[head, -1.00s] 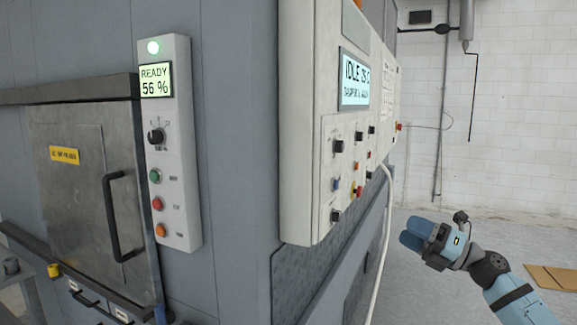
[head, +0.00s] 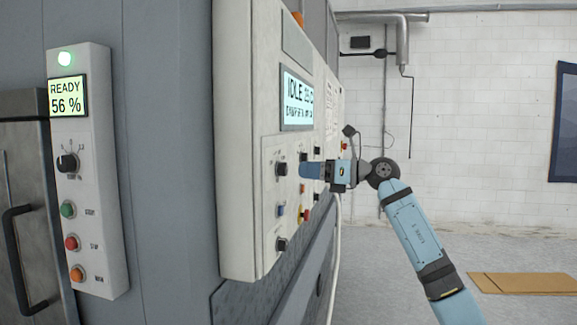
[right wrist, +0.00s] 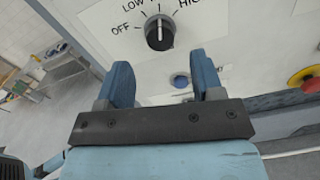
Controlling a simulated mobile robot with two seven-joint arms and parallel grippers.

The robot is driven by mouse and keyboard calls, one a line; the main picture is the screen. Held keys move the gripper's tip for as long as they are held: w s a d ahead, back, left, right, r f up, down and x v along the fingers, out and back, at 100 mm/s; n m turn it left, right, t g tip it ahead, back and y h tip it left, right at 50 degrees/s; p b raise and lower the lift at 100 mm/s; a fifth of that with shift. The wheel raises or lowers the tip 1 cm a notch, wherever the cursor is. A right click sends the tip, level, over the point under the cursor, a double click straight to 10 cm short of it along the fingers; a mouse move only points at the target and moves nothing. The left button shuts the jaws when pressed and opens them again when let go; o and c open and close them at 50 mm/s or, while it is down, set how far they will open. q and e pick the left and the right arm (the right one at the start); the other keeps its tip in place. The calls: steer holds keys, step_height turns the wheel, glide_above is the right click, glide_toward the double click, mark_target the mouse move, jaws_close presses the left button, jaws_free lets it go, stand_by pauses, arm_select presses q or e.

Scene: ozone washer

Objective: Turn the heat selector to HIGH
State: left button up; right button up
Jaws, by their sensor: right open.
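The heat selector (right wrist: 160,33) is a round black knob on a white panel, with OFF, LOW and a partly cut-off HIGH printed around it. Its white mark points roughly up, between LOW and HIGH. In the head view the knob (head: 281,169) sits on the control panel below the IDLE screen. My right gripper (head: 304,170) is in front of the panel at about the knob's height. In the right wrist view its two blue fingers (right wrist: 165,78) are apart with nothing between them, and the knob is beyond their tips. My left gripper is not in view.
A blue button (right wrist: 181,80) and a red-and-yellow emergency stop (right wrist: 305,77) are close by on the panel. Another black knob (head: 281,244) sits lower. A second control strip (head: 92,180) is at left. Floor to the right is open, with a cardboard sheet (head: 525,283).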

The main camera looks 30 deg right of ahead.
mark_target(286, 169)
steer(key=p+x, duration=0.1)
steer(key=x, duration=0.4)
steer(key=shift+w+a, duration=0.15)
steer(key=shift+w, duration=0.05)
steer(key=c, duration=0.9)
